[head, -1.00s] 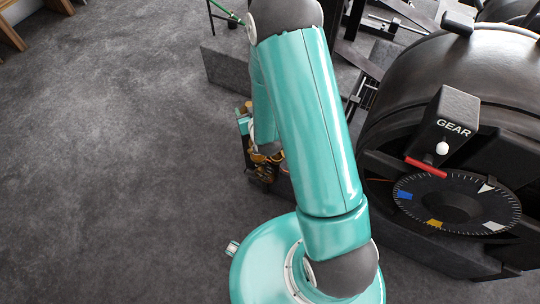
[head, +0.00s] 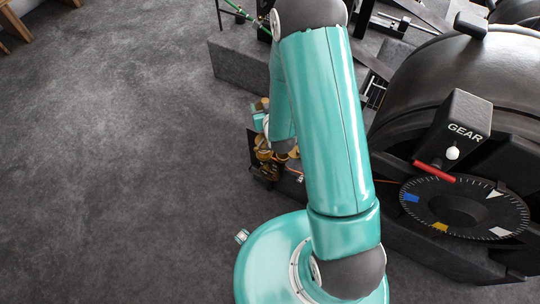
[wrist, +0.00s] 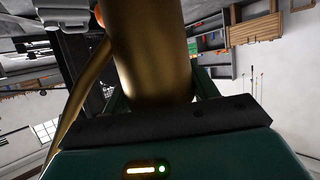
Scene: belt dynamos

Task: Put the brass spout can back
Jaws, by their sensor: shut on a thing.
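The brass can (wrist: 155,50) fills the upper middle of the wrist view, with its thin curved spout (wrist: 84,88) to its left. My gripper (wrist: 165,108) is shut on the can's body; dark jaw parts show on both sides of it. Brass-coloured parts show there, but I cannot tell the can's outline. The can's far end is cut off by the wrist view's edge.
A large black machine with a GEAR box (head: 462,128) and a marked dial (head: 462,211) stands at the right. Wall shelves (wrist: 215,50) show in the wrist view. The grey floor (head: 110,170) at the left is clear.

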